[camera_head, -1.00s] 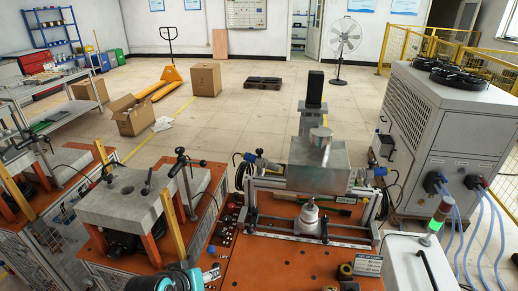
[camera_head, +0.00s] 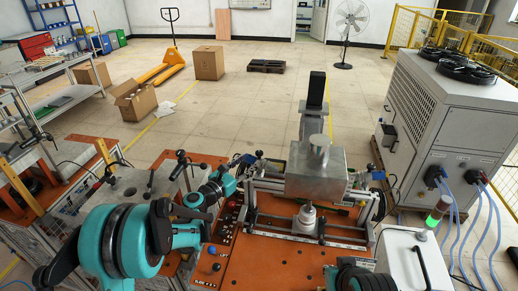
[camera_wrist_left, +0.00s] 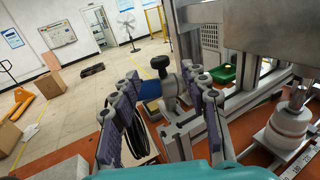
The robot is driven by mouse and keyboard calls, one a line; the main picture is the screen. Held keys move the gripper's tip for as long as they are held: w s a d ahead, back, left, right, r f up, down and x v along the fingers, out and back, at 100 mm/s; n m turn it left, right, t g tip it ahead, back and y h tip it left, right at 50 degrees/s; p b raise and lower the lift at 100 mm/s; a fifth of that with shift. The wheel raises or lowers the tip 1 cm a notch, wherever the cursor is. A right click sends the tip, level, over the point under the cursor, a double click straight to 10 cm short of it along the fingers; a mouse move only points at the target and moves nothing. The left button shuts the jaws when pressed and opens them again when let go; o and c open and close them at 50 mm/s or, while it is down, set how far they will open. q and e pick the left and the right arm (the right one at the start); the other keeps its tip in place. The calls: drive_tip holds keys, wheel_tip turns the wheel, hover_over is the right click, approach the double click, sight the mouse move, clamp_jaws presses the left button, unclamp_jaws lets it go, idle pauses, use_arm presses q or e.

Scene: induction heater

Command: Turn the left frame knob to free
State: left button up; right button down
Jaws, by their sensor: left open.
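The left frame knob (camera_wrist_left: 160,64) has a black round top on a grey metal fitting at the end of the frame. In the head view the knob (camera_head: 259,155) is small, at the frame's left rear corner. My left gripper (camera_wrist_left: 162,98) is open, with its two padded fingers on either side of the fitting in the wrist view. I see no clear contact. In the head view my left gripper (camera_head: 236,170) is close to the left of the knob, partly hidden by its own wrist. My right gripper's fingers do not show; only a teal and black arm part is at the bottom.
A white conical part (camera_head: 307,214) sits inside the frame and shows close at right in the wrist view.

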sight(257, 154)
use_arm(q)
drive_tip(key=x, duration=0.8)
drive_tip(key=shift+a+r, duration=0.1)
clamp_jaws()
